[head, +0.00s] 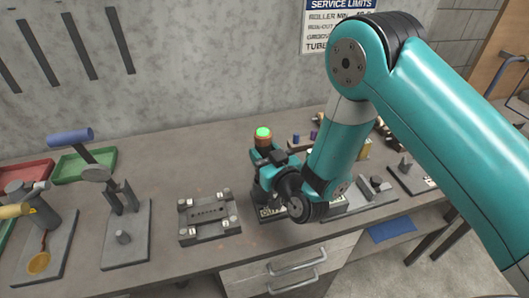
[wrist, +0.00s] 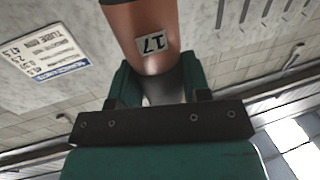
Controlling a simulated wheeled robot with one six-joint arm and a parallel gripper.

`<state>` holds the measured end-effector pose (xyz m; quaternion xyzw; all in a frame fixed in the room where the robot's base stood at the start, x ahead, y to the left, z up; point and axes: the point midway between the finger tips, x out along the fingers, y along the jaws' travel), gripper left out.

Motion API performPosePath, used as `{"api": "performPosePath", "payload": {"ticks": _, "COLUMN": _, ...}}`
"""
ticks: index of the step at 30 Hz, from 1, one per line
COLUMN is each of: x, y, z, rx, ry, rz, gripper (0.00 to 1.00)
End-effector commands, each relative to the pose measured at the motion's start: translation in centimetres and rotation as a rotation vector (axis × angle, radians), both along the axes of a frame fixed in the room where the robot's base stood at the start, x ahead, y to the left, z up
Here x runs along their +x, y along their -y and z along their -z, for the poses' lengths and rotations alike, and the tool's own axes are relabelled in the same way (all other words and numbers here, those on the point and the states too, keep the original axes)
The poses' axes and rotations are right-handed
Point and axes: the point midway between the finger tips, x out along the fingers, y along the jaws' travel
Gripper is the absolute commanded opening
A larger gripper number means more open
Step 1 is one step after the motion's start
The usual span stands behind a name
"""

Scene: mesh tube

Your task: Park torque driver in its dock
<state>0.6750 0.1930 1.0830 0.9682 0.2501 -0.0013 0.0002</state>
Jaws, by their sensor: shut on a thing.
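My gripper (head: 268,163) is over the middle of the bench, shut on an orange-brown cylinder with a green top (head: 263,135), which I take to be the torque driver. In the wrist view the driver (wrist: 150,30) shows a white label reading 17 and a grey lower part between the green fingers of my gripper (wrist: 156,88). In the head view it stands about upright above the fingers. Its lower end is hidden by the gripper. I cannot tell which fixture is the dock.
A grey block fixture with corner posts (head: 208,215) stands left of my gripper. Further left are a stand with a blue-handled part (head: 125,240), a yellow-handled fixture (head: 45,245), and green (head: 85,163) and red (head: 25,173) trays. Small fixtures stand at the right, partly behind my arm.

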Motion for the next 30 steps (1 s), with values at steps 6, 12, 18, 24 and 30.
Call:
{"api": "performPosePath", "payload": {"ticks": 6, "x": 0.0, "y": 0.0, "z": 0.2, "rx": 0.002, "ry": 0.004, "rz": 0.001, "gripper": 0.15}}
{"api": "performPosePath", "payload": {"ticks": 12, "x": 0.0, "y": 0.0, "z": 0.4, "rx": 0.002, "ry": 0.004, "rz": 0.001, "gripper": 0.15}}
{"api": "performPosePath", "payload": {"ticks": 18, "x": 0.0, "y": 0.0, "z": 0.6, "rx": 0.002, "ry": 0.004, "rz": 0.001, "gripper": 0.15}}
{"api": "performPosePath", "payload": {"ticks": 24, "x": 0.0, "y": 0.0, "z": 0.9, "rx": 0.002, "ry": 0.004, "rz": 0.001, "gripper": 0.15}}
{"api": "performPosePath", "payload": {"ticks": 30, "x": 0.0, "y": 0.0, "z": 1.1, "rx": 0.002, "ry": 0.004, "rz": 0.001, "gripper": 0.15}}
